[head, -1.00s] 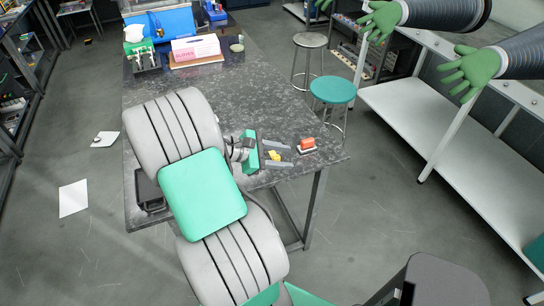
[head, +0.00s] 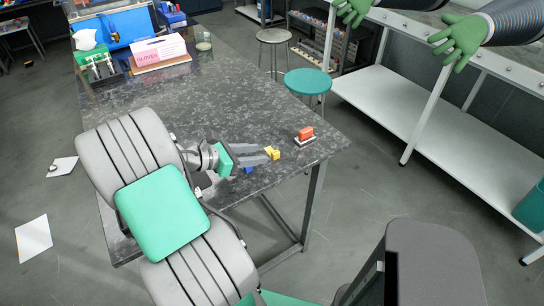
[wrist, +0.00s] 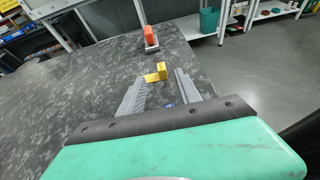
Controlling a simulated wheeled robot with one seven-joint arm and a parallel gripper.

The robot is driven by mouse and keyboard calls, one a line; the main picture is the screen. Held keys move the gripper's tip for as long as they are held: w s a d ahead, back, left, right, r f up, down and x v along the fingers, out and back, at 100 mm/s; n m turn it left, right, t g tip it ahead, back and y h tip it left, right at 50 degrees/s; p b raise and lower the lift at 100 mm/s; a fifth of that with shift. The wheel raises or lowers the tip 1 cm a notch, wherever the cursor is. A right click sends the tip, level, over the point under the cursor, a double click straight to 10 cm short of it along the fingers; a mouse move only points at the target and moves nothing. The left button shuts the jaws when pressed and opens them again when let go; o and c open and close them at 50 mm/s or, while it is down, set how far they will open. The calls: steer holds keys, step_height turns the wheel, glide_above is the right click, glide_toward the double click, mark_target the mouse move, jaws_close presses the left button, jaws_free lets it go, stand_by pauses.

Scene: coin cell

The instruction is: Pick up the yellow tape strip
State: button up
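The yellow tape strip (head: 272,153) is a small yellow piece near the right front corner of the dark speckled table (head: 225,90). In the wrist view, the yellow strip (wrist: 157,72) shows a flat part and a taller block at its right end. My gripper (head: 266,156) is at the strip, its grey fingers pointing right toward it. In the wrist view, my gripper (wrist: 163,76) is open, with the strip just ahead between the finger lines, nearer the left fingertip. I cannot tell whether they touch.
An orange-red block on a pale base (head: 305,135) stands just beyond the strip. A small blue thing (head: 248,170) lies under my fingers. The table's right edge is close by. A pink-labelled gloves box (head: 160,52) stands far back; the table's middle is clear.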

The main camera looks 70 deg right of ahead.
mark_target(272, 153)
steer(key=x, duration=0.5)
steer(key=shift+s, duration=0.2)
steer(key=shift+c, duration=0.3)
jaws_close()
